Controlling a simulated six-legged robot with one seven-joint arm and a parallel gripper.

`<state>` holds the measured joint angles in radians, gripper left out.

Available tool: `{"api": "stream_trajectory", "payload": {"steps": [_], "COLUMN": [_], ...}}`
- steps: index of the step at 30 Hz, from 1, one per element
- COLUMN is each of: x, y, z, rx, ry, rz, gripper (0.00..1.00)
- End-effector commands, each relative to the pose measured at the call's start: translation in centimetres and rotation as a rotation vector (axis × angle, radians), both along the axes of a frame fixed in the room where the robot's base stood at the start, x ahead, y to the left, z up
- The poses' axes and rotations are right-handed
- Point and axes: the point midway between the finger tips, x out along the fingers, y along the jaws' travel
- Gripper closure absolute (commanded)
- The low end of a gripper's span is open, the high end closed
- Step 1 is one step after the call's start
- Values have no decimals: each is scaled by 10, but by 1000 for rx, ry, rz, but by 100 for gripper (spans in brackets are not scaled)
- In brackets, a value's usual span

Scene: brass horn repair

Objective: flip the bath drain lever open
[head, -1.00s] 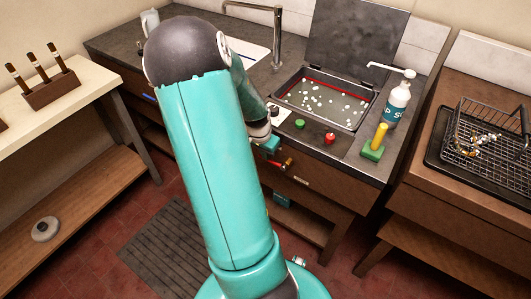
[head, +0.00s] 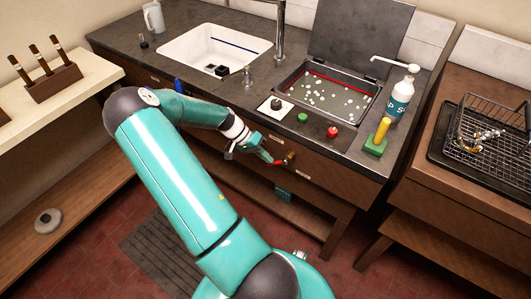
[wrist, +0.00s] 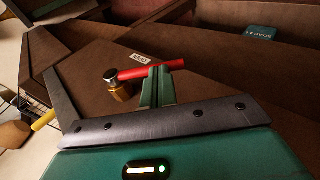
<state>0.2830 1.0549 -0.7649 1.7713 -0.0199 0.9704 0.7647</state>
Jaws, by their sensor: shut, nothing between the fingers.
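The drain lever is a red handle (head: 281,162) on a brass valve (head: 290,155) at the bench front, below the bath (head: 322,97). In the wrist view the red handle (wrist: 135,73) runs from the top of the brass valve (wrist: 121,91) to the right, roughly crosswise. My gripper (head: 269,158) is shut and empty, just left of the valve at the handle's free end. In the wrist view my gripper's teal fingertips (wrist: 158,70) overlap the handle near its outer half. I cannot tell whether they touch it.
A small white label (wrist: 140,57) is on the panel by the valve. Above are a green button (head: 302,118), a red button (head: 333,131) and a black knob (head: 276,104). A sponge block with a yellow handle (head: 376,140) stands at the bench edge. A lower shelf (head: 300,213) lies below.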

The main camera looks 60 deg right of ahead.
Motion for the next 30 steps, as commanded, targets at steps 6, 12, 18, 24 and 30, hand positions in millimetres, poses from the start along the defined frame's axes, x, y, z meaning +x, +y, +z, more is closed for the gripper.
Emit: {"api": "stream_trajectory", "payload": {"steps": [6, 12, 18, 24, 30], "x": [-6, -15, -25, -33, -38], "y": [1, 2, 4, 5, 6], "z": [-17, -29, -39, -44, -47], "rx": [32, 63, 91, 112, 111], "ry": [208, 395, 567, 700, 688], "rz": [2, 2, 1, 0, -1], "gripper": [100, 100, 100, 100, 100]}}
